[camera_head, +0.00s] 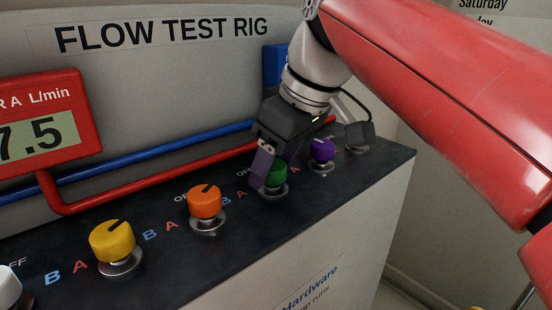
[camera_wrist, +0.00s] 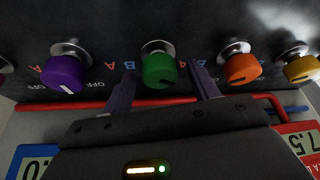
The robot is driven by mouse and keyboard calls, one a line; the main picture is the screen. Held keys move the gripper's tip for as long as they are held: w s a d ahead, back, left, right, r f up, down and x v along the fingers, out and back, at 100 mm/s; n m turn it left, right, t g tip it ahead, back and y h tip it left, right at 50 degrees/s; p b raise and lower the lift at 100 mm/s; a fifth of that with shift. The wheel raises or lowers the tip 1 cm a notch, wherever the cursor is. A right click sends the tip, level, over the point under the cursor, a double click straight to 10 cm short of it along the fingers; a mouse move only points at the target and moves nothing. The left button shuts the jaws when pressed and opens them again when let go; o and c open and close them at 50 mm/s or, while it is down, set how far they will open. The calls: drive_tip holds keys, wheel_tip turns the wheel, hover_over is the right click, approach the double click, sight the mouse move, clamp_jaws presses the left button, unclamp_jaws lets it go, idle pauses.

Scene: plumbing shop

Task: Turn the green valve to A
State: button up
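The green valve (camera_head: 276,176) is a round knob on a metal base in the row on the dark panel. It also shows in the wrist view (camera_wrist: 159,69), with a dark pointer mark on its lower part whose exact direction I cannot tell. The valve's letter A (camera_head: 240,191) is on its left in the head view; the letter B (camera_wrist: 129,66) shows in the wrist view. My gripper (camera_wrist: 162,88) is open, one finger on each side of the green knob, with visible gaps in the wrist view. In the head view it partly hides the knob's top.
The purple knob (camera_head: 322,151) and orange knob (camera_head: 205,201) stand close on either side. A yellow knob (camera_head: 112,241) is farther left. Red pipe (camera_head: 150,184) and blue pipe (camera_head: 140,157) run behind the knobs. A red flow display (camera_head: 45,125) stands at left.

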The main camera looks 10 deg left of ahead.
drive_tip(key=v, duration=0.7)
drive_tip(key=shift+r, duration=0.4)
drive_tip(key=shift+d, duration=0.1)
